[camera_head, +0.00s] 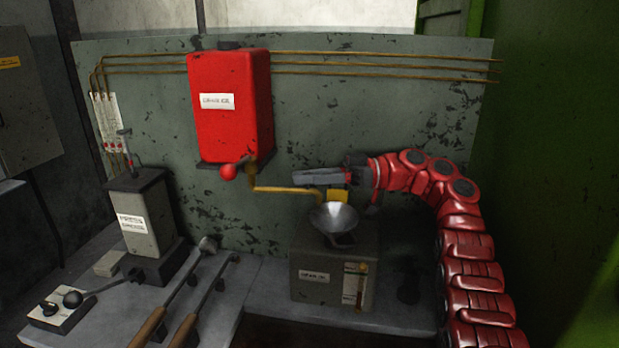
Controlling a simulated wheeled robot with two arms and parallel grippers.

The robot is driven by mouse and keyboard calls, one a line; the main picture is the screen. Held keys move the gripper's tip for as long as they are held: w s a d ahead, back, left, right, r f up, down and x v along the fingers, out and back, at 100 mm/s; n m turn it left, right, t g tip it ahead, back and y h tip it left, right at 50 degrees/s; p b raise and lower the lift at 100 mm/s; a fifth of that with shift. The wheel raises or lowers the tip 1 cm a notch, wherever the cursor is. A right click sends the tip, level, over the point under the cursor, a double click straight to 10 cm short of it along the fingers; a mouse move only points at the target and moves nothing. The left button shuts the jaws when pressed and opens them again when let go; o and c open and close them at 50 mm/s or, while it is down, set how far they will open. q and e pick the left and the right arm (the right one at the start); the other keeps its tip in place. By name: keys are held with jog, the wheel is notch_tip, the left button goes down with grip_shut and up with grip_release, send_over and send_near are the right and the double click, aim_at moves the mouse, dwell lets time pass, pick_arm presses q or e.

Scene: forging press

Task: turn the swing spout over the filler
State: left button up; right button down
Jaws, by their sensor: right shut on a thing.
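The red tank (232,108) hangs on the green back panel, with a white label and a red ball knob (228,172) below it. The brass swing spout (283,190) runs from under the tank to the right. Its outer end bends down by the back rim of the filler's grey funnel (334,217), which stands on a dark box (318,272). My right gripper (300,177) reaches in from the right, with its fingers at the outer part of the spout, shut on it. The exact contact is partly hidden by the fingers. My left gripper is out of view.
A grey lever unit (142,225) stands left on the bench. Two long wooden-handled tools (190,290) lie in front. A small switch box (62,312) with a black ball lever is at front left. Brass pipes (390,67) cross the panel.

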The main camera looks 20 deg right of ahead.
dwell(0.3)
jog(key=c, duration=0.7)
grip_release()
jog(key=shift+w, duration=0.1)
jog(key=shift+o, duration=0.2)
jog(key=shift+r, duration=0.1)
jog(key=shift+r+b, duration=0.5)
jog(key=shift+r, duration=1.1)
jog(key=s+a+r+b, duration=0.1)
jog(key=s+a, duration=0.3)
jog(key=s, duration=1.1)
jog(key=shift+s+r+b, duration=0.25)
jog(key=shift+s+b, duration=0.05)
jog(key=shift+b, duration=0.5)
jog(key=shift+r, duration=0.1)
